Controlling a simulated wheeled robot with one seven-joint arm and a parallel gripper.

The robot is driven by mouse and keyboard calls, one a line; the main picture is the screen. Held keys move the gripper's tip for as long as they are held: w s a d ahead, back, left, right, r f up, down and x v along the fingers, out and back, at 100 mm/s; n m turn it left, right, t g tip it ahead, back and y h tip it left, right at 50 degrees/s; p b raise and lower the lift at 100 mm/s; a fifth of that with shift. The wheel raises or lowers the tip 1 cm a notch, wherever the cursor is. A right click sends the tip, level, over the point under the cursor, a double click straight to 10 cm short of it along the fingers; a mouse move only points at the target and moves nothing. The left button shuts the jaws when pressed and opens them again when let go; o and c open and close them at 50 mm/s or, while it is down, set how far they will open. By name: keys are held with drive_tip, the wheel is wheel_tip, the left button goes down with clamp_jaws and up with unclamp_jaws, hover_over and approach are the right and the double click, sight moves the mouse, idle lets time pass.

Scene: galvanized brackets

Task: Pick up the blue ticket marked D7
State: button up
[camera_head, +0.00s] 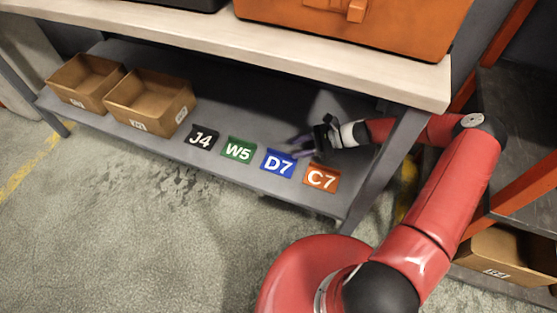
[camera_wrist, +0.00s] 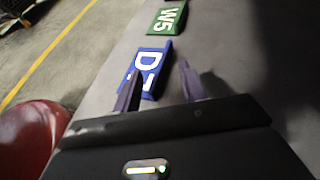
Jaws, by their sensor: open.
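The blue ticket marked D7 (camera_head: 278,163) lies on the grey lower shelf, between the green W5 ticket (camera_head: 238,150) and the orange C7 ticket (camera_head: 321,178). My gripper (camera_head: 301,145) is just behind and above the blue ticket, under the bench top. In the wrist view the open, empty fingers (camera_wrist: 160,84) point toward the blue ticket (camera_wrist: 149,66). The left finger overlaps the ticket's lower part and hides some of its marking; the right finger is off its right side. I cannot tell whether a finger touches it.
A black J4 ticket (camera_head: 201,138) lies left of the green one. Two open cardboard boxes (camera_head: 150,101) stand at the shelf's left. The wooden bench top (camera_head: 330,62) hangs above the shelf, with a metal leg (camera_head: 386,165) to the right of the tickets.

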sight(279, 152)
drive_tip(key=x, duration=0.6)
drive_tip(key=shift+w+f, duration=0.2)
drive_tip(key=shift+w, duration=0.05)
drive_tip(key=shift+c, duration=0.2)
clamp_jaws()
